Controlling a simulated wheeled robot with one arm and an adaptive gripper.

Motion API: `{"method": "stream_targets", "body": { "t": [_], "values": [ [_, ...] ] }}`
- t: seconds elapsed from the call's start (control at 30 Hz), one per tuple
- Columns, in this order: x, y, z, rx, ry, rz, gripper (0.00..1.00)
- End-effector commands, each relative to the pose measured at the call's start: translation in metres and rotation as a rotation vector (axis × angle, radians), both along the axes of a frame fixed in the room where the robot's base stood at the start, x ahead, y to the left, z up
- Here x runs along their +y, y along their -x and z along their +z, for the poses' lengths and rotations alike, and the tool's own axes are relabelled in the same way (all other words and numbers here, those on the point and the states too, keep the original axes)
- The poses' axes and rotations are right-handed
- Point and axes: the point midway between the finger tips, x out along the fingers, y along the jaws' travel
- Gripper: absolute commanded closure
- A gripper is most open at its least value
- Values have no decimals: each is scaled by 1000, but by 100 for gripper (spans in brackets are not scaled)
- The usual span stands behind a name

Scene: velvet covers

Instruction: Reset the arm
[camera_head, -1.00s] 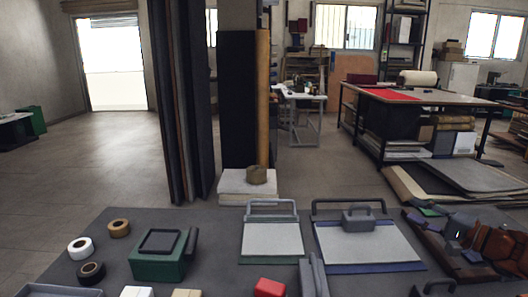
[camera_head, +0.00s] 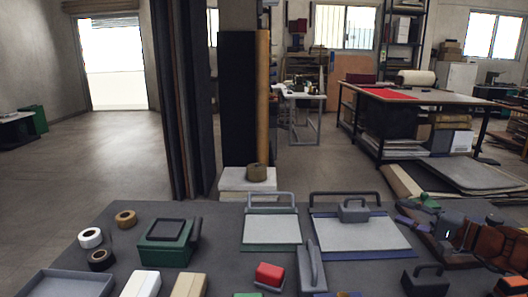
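I cannot make out my arm or my gripper in the head view, so whether it is open or shut is hidden. The task names no object. The dark work table (camera_head: 215,222) spreads across the lower part of the view. Two flat boards with grey handles, one green-edged (camera_head: 272,230) and one blue-edged (camera_head: 375,236), lie on it. A grey-handled tool (camera_head: 312,262) lies in front of them, beside a red block (camera_head: 270,272).
A green box (camera_head: 165,250), tape rolls (camera_head: 125,218) and a grey tray (camera_head: 65,284) are on the left. Brown leather pieces (camera_head: 497,240) and a black handled block (camera_head: 426,280) are on the right. Tall fabric rolls (camera_head: 180,110) stand behind. Open floor (camera_head: 110,165) lies at left.

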Motion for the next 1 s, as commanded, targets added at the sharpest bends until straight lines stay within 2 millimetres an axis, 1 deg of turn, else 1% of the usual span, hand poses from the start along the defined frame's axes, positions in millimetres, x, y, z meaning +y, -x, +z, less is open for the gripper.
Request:
{"method": "stream_targets", "body": {
  "t": [0.03, 0.07, 0.1, 0.17, 0.27, 0.33, 0.37, 0.4, 0.47, 0.5, 0.57, 0.6, 0.67, 0.7, 0.77, 0.8, 0.9, 1.0],
  "values": [
    [17, 2, 0, 13, 15, 35, 62],
    [25, 4, 0, 21, 22, 53, 62],
    [39, 7, -2, 34, 36, 83, 62],
    [61, 13, -4, 55, 56, 130, 62],
    [101, 27, -7, 96, 106, 219, 62],
    [133, 42, -13, 135, 154, 296, 62],
    [147, 50, -16, 154, 177, 332, 62],
    [168, 63, -21, 181, 214, 382, 62],
    [196, 85, -30, 227, 272, 457, 62],
    [211, 101, -37, 257, 314, 503, 62],
    [231, 124, -46, 301, 380, 567, 62],
    [242, 141, -54, 333, 424, 607, 62],
    [254, 167, -65, 379, 496, 663, 62],
    [260, 183, -73, 408, 544, 696, 62],
    [266, 207, -84, 452, 620, 739, 62],
    [268, 224, -90, 481, 670, 765, 62],
    [265, 263, -107, 553, 801, 818, 62],
    [253, 298, -121, 622, 934, 851, 62]
  ]
}}
